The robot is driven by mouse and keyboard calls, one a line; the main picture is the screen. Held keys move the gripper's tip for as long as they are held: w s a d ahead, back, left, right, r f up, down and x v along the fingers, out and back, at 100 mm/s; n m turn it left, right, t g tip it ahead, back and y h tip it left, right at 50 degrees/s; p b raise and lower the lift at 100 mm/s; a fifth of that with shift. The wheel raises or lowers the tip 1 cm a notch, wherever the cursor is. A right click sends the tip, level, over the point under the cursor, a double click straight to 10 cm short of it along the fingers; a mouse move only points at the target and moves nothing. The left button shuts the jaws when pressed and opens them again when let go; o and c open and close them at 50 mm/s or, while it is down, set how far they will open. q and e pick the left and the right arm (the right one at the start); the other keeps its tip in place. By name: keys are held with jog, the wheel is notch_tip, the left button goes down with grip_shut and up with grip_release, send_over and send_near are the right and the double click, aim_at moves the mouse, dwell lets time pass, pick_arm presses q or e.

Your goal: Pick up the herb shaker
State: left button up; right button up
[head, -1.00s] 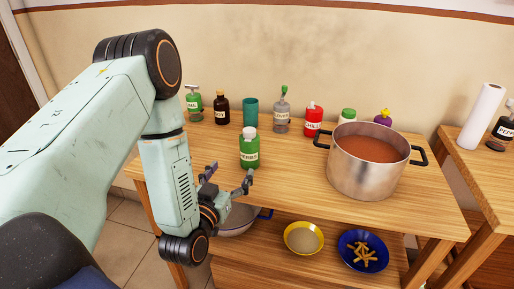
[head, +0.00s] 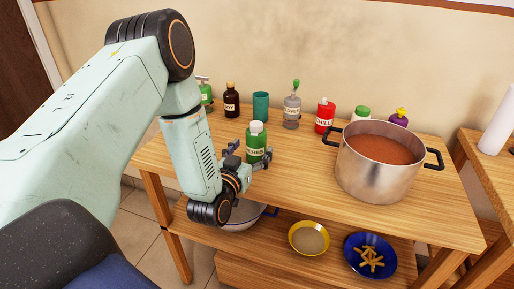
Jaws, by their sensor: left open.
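The herb shaker (head: 256,140) is a green bottle with a pale cap and a white label, upright near the left front edge of the wooden table. My left gripper (head: 249,155) is open at the shaker, with one finger on its left side and the other at its right front. The fingers appear to be around the lower part of the shaker; whether they touch it I cannot tell. My right gripper is not in view.
A large steel pot (head: 380,165) of reddish soup stands right of the shaker. Behind are a soy bottle (head: 231,100), a teal cup (head: 260,106), a grey dispenser (head: 292,108) and a red chilli bottle (head: 324,116). Bowls, including a yellow one (head: 308,239), sit on the lower shelf.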

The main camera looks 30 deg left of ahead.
pick_arm(q)
jog(key=shift+w+d+r, duration=0.1)
jog(key=shift+w+r, duration=0.05)
jog(key=shift+w, duration=0.15)
jog(key=shift+f, duration=0.2)
jog(key=shift+c, duration=0.9)
jog(key=shift+r, duration=0.15)
jog(key=c, duration=1.1)
jog(key=shift+c, duration=0.2)
